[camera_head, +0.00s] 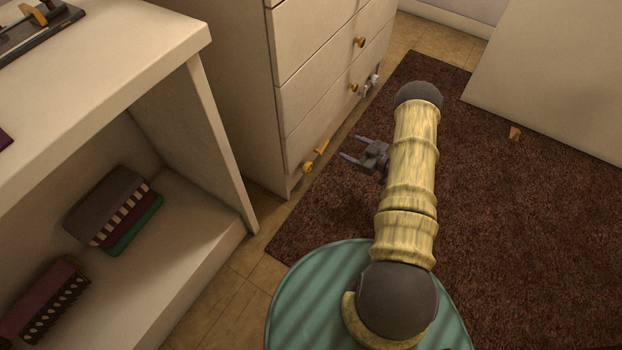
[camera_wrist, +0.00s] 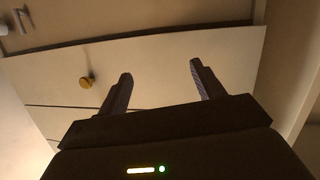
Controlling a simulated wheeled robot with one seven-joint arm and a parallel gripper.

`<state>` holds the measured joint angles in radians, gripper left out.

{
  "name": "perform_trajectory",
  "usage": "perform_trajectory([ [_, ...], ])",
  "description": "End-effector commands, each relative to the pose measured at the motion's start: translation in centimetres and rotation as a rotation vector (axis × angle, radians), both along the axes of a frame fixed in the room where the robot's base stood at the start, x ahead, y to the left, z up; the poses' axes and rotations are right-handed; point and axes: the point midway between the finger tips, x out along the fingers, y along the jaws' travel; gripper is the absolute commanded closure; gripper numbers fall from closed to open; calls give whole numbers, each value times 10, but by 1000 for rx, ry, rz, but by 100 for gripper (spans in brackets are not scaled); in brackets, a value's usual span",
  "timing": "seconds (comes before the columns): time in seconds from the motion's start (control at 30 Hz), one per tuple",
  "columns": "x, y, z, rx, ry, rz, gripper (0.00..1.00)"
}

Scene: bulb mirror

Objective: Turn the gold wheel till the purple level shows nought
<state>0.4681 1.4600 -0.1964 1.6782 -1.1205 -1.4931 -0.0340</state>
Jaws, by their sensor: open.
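My gripper (camera_head: 353,147) is open and empty, with its fingers pointing left toward the drawer front, a short way off. In the wrist view the two dark fingers (camera_wrist: 160,70) stand apart with only the pale panel behind them. I cannot make out a gold wheel or a purple level for certain. A gold fitting (camera_head: 316,156) sits low on the drawer unit, left of my gripper. A round gold knob (camera_wrist: 86,83) shows left of the fingers in the wrist view. Only part of a purple thing (camera_head: 4,139) shows at the left edge.
The drawer unit (camera_head: 320,90) also bears a gold knob (camera_head: 359,42) and a grey fitting (camera_head: 370,86). A brown rug (camera_head: 510,230) leaves open floor at right.

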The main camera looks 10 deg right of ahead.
Motion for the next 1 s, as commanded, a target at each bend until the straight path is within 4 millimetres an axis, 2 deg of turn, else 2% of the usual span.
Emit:
perform_trajectory([
  [0.03,-10,1,-35,29,-10,18,33],
  [0.1,-23,3,-60,70,-31,47,33],
  [0.3,-60,10,-120,189,-83,118,33],
  [0.4,-73,13,-136,232,-100,139,33],
  [0.6,-81,14,-140,259,-112,154,33],
  [1.0,-75,19,-140,258,-111,153,33],
])
